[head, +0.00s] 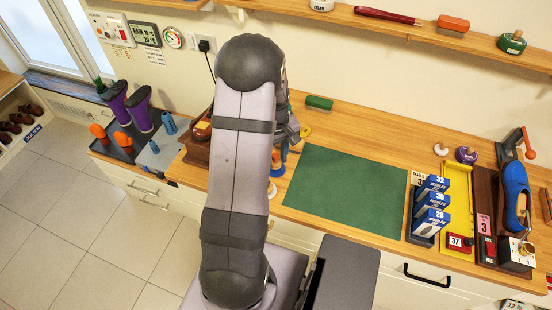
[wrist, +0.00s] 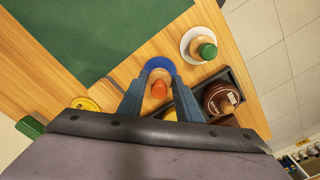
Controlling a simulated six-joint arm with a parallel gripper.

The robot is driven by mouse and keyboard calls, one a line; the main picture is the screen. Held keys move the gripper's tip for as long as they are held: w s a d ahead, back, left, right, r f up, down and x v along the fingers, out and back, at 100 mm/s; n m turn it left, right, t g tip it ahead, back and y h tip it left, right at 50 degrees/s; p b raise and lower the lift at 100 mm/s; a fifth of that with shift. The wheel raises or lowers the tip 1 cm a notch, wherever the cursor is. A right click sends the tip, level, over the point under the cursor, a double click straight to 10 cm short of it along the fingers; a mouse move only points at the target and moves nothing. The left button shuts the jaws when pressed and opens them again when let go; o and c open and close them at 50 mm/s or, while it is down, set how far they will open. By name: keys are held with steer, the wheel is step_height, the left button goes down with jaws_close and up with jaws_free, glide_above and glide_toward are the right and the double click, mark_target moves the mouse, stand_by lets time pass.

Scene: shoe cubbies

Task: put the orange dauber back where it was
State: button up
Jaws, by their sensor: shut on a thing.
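The orange dauber (wrist: 159,89) is between the two fingers of my gripper (wrist: 158,101) in the wrist view, with its rounded orange top showing. My gripper is shut on it. A round blue dish (wrist: 160,64) shows just beyond and around the dauber; I cannot tell whether the dauber touches it. A green-topped dauber (wrist: 207,50) stands on a white dish (wrist: 189,43), beside the blue one.
The green mat (head: 345,190) lies flat and bare. A yellow disc (wrist: 86,104) and a green block (head: 319,103) are near the gripper. A dark tray (wrist: 238,85) holds a brown jar (wrist: 220,98). Blue-labelled boxes (head: 432,208) stand right of the mat.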

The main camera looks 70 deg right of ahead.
steer(key=shift+f, duration=0.8)
steer(key=shift+f, duration=0.15)
steer(key=o, duration=0.9)
steer(key=shift+o, duration=0.2)
step_height(320, 180, up, 12)
steer(key=b, duration=0.3)
steer(key=shift+r, duration=0.2)
steer(key=shift+w, duration=0.1)
